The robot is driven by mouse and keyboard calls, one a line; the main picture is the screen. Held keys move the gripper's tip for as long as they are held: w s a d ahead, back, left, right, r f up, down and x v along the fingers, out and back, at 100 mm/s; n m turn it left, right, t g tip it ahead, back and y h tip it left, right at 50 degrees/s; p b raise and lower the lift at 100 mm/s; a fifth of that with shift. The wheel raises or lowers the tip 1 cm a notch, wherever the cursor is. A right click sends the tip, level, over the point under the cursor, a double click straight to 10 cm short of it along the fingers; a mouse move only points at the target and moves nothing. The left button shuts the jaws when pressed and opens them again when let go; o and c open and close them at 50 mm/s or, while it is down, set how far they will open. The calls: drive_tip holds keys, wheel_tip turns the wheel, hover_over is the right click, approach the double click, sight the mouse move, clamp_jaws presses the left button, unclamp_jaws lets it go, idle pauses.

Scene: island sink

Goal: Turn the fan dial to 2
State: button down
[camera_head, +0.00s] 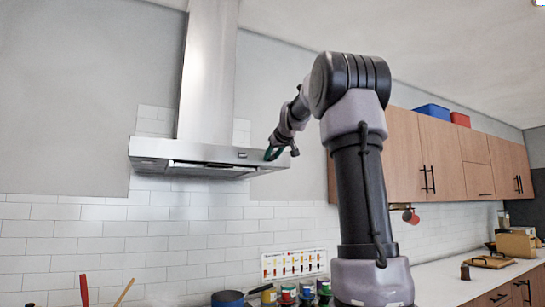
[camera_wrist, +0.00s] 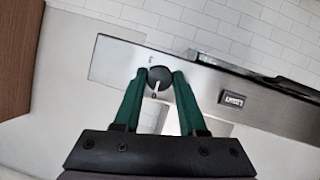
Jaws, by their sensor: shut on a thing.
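The fan dial (camera_wrist: 159,76) is a small round black knob with a light pointer mark, on the steel front strip of the range hood (camera_head: 195,152). In the wrist view my gripper (camera_wrist: 160,78) has its two green fingers on either side of the dial, shut on it. The pointer mark runs toward the gripper palm. In the head view my gripper (camera_head: 273,153) is at the right end of the hood's front strip, and the dial is hidden there.
Wooden wall cabinets (camera_head: 405,155) hang to the right of the hood. Pots and jars (camera_head: 228,299) stand below. The white tiled wall (camera_head: 60,240) behind is bare on the left.

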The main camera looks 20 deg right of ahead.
drive_tip(key=m+y, duration=0.2)
drive_tip(key=m, duration=0.1)
drive_tip(key=shift+d, duration=0.2)
drive_tip(key=m+y, duration=0.2)
drive_tip(key=m, duration=0.1)
drive_tip(key=shift+d, duration=0.1)
drive_tip(key=m+y, duration=0.2)
drive_tip(key=m, duration=0.1)
drive_tip(key=shift+d+f, duration=0.1)
drive_tip(key=shift+f, duration=0.05)
drive_tip(key=m+t+y, duration=0.1)
drive_tip(key=m, duration=0.2)
drive_tip(key=shift+f+y, duration=0.1)
drive_tip(key=shift+y, duration=0.3)
drive_tip(key=shift+m+t, duration=0.3)
drive_tip(key=shift+c, duration=2.3)
unclamp_jaws()
